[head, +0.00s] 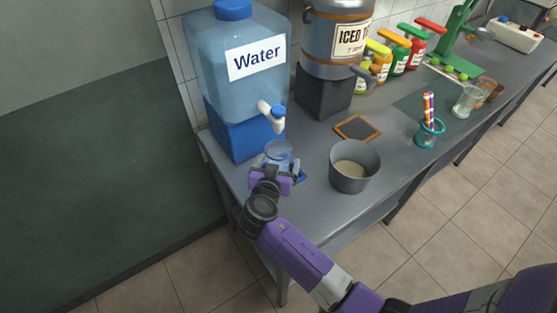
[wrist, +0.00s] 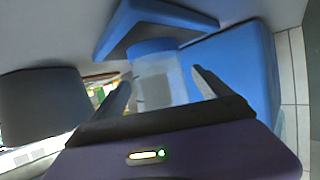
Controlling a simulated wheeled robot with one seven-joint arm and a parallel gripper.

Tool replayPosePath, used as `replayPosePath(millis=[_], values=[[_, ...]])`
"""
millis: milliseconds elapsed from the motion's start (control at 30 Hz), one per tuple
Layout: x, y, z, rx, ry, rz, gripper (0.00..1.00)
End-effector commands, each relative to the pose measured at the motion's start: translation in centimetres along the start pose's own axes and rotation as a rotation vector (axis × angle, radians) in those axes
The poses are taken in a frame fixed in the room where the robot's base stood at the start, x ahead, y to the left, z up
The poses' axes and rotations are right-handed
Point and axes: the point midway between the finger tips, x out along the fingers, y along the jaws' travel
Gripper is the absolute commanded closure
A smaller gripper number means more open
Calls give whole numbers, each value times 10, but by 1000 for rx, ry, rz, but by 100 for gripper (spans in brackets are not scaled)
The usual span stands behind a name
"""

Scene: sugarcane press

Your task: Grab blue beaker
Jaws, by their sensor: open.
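The blue beaker (head: 279,152) is clear with a blue tint and stands below the tap of the water dispenser, at the near left end of the counter. In the wrist view the beaker (wrist: 158,78) appears between my two fingers, with a blue end at the top. My gripper (head: 274,172) is at the beaker, and its near side hides the beaker's lower part in the head view. In the wrist view my gripper (wrist: 162,90) is open, with one finger on each side of the beaker. I cannot tell whether either finger touches it.
The water dispenser (head: 235,75) on its blue stand (head: 232,132) is just behind the beaker, with its tap (head: 272,113) above. A grey pot (head: 354,170) stands to the right. A small framed board (head: 357,128) lies behind the pot. The counter's front edge is close.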

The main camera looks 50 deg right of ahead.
Motion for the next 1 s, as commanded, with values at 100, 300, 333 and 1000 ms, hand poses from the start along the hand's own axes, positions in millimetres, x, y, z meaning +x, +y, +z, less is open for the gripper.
replayPosePath(millis=[100, 300, 333, 1000], values=[[6, 0, 0, 0, -1, 0, 12], [6, 0, 1, 0, -1, -1, 12], [6, 0, 1, 0, -1, -1, 18], [5, 0, -1, 0, 0, -1, 92]])
